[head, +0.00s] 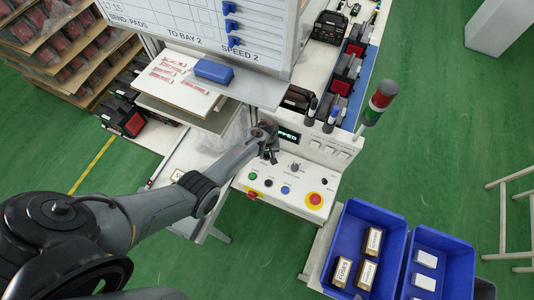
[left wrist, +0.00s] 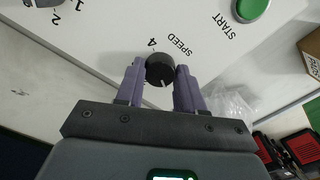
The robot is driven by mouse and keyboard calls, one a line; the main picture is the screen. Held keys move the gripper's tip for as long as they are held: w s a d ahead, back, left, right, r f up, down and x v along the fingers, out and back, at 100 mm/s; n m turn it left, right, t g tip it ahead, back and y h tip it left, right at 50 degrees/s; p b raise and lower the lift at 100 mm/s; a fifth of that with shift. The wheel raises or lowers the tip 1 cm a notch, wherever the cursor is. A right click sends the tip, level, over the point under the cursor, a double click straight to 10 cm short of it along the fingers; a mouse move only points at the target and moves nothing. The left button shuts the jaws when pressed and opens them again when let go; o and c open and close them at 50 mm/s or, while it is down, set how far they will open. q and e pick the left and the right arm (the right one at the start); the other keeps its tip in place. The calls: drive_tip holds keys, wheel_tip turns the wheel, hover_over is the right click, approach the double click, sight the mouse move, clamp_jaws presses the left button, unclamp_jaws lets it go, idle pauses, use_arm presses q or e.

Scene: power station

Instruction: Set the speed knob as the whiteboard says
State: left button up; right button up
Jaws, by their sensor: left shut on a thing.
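The speed knob (left wrist: 160,70) is round and black, on a white panel beside the printed word SPEED and a numeral 4. A small pale mark shows on its lower rim; other numerals around it are not visible. My left gripper (left wrist: 160,88) has its two purple fingers on either side of the knob, shut on it. In the head view, my left gripper (head: 268,152) covers the knob. My right gripper is not in view.
The control panel (head: 240,183) carries a green START button (head: 253,176), other buttons, a red emergency stop (head: 315,199) and a second knob (head: 295,167). The display (head: 288,135) partly reads "PPED". A signal lamp (head: 380,98) stands at the right. Blue bins (head: 345,215) stand in front.

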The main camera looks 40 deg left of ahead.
use_arm(q)
drive_tip(key=shift+m, duration=0.4)
drive_tip(key=shift+m+p, duration=0.3)
drive_tip(key=shift+m, duration=0.6)
drive_tip(key=m, duration=0.7)
drive_tip(key=shift+p, duration=0.3)
drive_tip(key=shift+m, duration=1.1)
drive_tip(key=o, duration=1)
drive_tip(key=shift+o, duration=0.2)
